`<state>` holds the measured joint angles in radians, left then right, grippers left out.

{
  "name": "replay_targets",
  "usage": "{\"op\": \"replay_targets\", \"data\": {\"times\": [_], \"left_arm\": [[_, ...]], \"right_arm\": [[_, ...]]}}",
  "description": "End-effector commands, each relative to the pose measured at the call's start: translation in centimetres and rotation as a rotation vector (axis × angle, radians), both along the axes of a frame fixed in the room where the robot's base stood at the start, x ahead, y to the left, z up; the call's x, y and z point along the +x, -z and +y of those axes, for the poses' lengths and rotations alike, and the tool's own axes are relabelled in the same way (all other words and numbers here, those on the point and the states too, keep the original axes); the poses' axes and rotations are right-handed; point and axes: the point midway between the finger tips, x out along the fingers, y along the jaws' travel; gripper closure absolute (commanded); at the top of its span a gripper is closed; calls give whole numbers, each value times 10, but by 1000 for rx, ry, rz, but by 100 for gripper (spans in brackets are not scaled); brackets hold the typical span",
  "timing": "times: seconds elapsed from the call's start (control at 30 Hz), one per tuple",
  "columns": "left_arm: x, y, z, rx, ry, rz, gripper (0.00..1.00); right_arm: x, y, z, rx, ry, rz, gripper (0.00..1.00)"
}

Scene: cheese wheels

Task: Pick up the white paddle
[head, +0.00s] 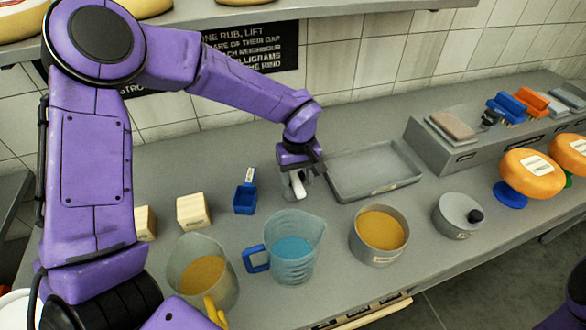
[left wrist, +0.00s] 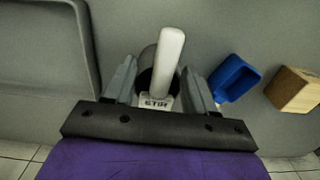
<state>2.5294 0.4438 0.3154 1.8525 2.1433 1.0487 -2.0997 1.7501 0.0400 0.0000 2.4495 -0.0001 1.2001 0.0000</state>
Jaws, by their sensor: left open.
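The white paddle (head: 297,184) stands in a small grey holder (head: 303,188) on the counter, partly covered by my left gripper (head: 302,168) in the head view. In the left wrist view the paddle (left wrist: 168,62) sticks up between the two fingers of the left gripper (left wrist: 160,80). The fingers are apart, with a gap to the paddle on both sides. A label reading STIR shows at its foot. The dark round opening of the holder (left wrist: 148,68) lies behind the paddle. My right gripper is not in view.
A blue scoop (head: 245,198) and pale blocks (head: 193,211) stand left of the holder, a grey tray (head: 347,198) right.

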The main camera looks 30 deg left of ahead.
Motion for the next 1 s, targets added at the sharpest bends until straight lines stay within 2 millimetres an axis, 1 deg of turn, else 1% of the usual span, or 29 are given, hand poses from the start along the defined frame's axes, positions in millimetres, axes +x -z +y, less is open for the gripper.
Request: {"op": "replay_targets", "data": {"times": [0.13,0.17,0.2,0.27,0.3,0.33,0.6,0.73,0.87,0.97,1.0], "left_arm": [[0,0,0,-1,0,-1,45],[0,0,0,-1,0,-1,48],[0,0,0,-1,0,-1,61],[0,0,0,-1,0,-1,80],[0,0,0,-1,0,-1,94],[0,0,0,-1,0,-1,100],[0,0,0,-1,1,1,100],[0,-7,0,-1,1,-1,100],[1,-28,0,-3,-1,-5,100],[-15,-50,-6,-5,3,-8,100],[-24,-61,-9,-6,3,-9,100]], "right_arm": [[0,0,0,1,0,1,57],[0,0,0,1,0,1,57],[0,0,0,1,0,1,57],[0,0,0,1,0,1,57],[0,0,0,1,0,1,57],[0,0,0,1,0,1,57],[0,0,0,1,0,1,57],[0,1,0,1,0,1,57],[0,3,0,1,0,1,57],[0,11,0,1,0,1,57],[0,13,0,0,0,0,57]]}}
